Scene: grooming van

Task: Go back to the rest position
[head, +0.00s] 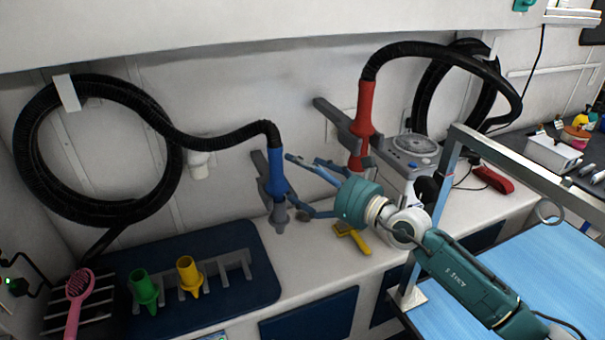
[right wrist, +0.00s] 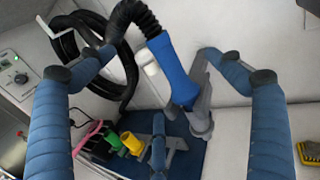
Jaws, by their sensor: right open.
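My right gripper (head: 294,182) reaches in from the right in the head view, its blue fingers spread and empty. It is just right of the blue dryer nozzle (head: 275,175). In the right wrist view, the blue nozzle (right wrist: 173,70) shows beyond and between the spread fingers, with no clear grip on it. The nozzle hangs at a grey wall holder (head: 259,162) with its black hose attached. My left gripper is in neither view.
A red nozzle (head: 362,120) hangs at another holder. Green (head: 144,289) and yellow (head: 190,276) nozzles stand on a dark blue mat (head: 215,305). A yellow brush (head: 351,238) lies on the counter. A grey frame (head: 540,180) stands at the blue table (head: 560,265), near my right arm.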

